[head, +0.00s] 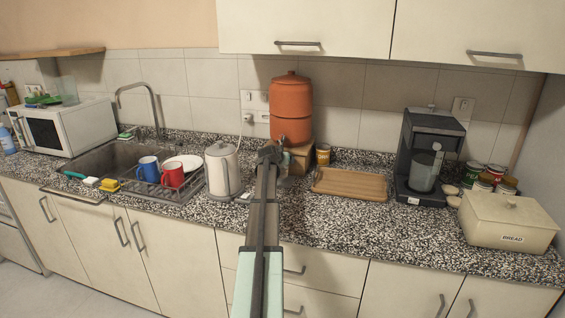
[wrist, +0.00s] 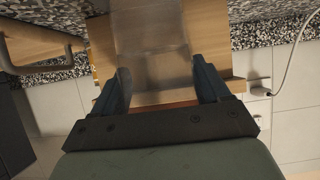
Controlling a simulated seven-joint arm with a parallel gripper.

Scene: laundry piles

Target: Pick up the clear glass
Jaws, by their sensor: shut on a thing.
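My gripper (head: 271,153) is over the counter, in front of the orange dispenser. In the wrist view my gripper (wrist: 162,88) has its two dark fingers on either side of a see-through clear glass (wrist: 152,42) and is shut on it. In the head view the held glass is mostly hidden behind the gripper and hard to make out. The wooden stand under the dispenser shows through and around the glass in the wrist view. I cannot tell whether the glass touches the counter or the stand.
The orange dispenser (head: 291,105) stands close behind my gripper. A white kettle (head: 222,172) is to the left and a wooden tray (head: 349,184) to the right. A red mug (head: 172,174) and a blue mug (head: 148,168) are by the sink. The speckled counter in front is clear.

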